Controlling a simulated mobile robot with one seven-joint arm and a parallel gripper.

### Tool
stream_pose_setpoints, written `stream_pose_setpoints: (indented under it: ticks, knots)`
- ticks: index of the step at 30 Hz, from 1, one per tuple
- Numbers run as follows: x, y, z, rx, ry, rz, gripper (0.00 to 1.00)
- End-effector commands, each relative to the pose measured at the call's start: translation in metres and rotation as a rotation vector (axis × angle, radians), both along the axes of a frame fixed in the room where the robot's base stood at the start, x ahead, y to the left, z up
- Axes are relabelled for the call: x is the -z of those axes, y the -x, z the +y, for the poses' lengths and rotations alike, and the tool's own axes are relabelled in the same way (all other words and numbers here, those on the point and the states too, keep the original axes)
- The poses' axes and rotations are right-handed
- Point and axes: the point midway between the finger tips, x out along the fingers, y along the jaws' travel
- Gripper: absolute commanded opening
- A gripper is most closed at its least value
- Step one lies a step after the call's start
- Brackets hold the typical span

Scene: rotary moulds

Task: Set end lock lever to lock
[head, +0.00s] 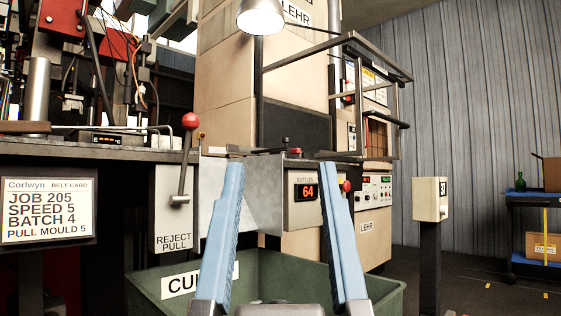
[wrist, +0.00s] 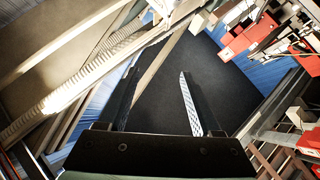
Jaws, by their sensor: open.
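I cannot make out a lever marked as the end lock in either view. The one clear lever is a red-knobbed lever (head: 187,155) on a grey panel labelled "REJECT PULL", left of centre in the head view; its handle stands nearly upright. My gripper (head: 281,168) has two blue fingers pointing up and forward, spread wide with nothing between them. It is to the right of that lever and apart from it. In the wrist view my gripper (wrist: 160,78) is also open and empty, facing a dark surface.
A green cullet bin (head: 380,298) stands below and behind the fingers. A counter box (head: 304,208) reads 64 under "BOTTLES". A job card (head: 47,211) hangs at left. A beige box on a post (head: 430,200) and a blue cart (head: 530,199) stand right, with open floor between.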

Motion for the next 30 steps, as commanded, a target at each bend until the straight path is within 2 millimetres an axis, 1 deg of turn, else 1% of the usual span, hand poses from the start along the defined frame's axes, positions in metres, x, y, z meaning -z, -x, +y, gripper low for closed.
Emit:
stream_pose_setpoints:
  ticks: [1, 5, 6, 8, 10, 14, 18, 29, 30]
  knots:
    - [0.0, 0.0, 0.0, 0.0, 0.0, 0.0, 0.54]
    - [-0.01, 0.0, 0.0, 0.0, 0.0, 0.0, 0.31]
    - [-0.015, 0.0, 0.0, 0.0, 0.0, 0.0, 0.24]
    - [-0.026, 0.0, 0.0, 0.0, 0.0, 0.0, 0.13]
    - [-0.043, 0.0, 0.0, -0.001, -0.001, 0.0, 0.0]
    - [-0.083, 0.0, 0.0, -0.001, -0.001, 0.0, 0.0]
    - [-0.132, 0.0, 0.0, -0.003, -0.001, 0.0, 0.0]
    - [-0.254, 0.0, 0.0, -0.004, -0.003, 0.001, 0.0]
    - [-0.267, 0.0, 0.0, -0.005, -0.003, 0.001, 0.0]
